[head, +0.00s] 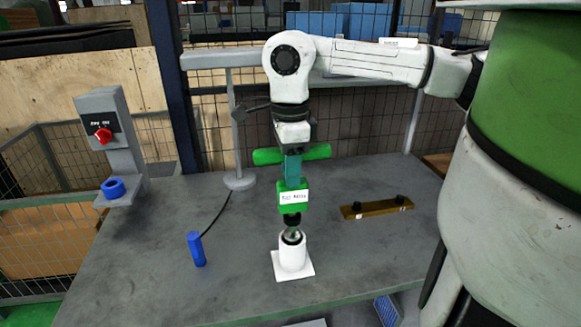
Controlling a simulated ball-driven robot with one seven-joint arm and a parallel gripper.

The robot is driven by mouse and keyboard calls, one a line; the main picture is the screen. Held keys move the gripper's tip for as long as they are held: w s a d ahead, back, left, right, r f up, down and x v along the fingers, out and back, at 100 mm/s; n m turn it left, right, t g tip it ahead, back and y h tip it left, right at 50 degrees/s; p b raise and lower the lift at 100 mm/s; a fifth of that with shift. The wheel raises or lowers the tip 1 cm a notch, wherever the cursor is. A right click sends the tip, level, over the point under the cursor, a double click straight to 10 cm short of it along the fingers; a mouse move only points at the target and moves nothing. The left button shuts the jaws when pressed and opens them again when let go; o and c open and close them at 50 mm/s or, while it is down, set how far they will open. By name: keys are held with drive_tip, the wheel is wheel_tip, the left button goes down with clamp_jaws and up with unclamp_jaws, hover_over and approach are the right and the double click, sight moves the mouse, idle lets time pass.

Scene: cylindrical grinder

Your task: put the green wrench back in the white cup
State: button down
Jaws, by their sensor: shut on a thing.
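The green wrench (293,197) hangs upright below my gripper (291,150), which is shut on its upper part. The white cup (291,257) stands on a square white foot on the table, directly under the wrench. The wrench's narrow tip is at the cup's dark-rimmed mouth. I cannot tell how deep the tip is inside. The fingertips are partly hidden against the wrench.
A blue cylinder (196,249) on a black cable stands left of the cup on the grey table (150,265). A grey post (118,140) with a red knob bears a blue ring (113,187). A brown bar (377,208) with black knobs lies right. Wire fencing stands behind.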

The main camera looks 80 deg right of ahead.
sight(291, 197)
drive_tip(key=shift+f+b, duration=3.35)
drive_tip(key=shift+f, duration=0.35)
drive_tip(key=c, duration=0.7)
unclamp_jaws()
wheel_tip(291, 197, up, 11)
drive_tip(key=shift+f, duration=0.1)
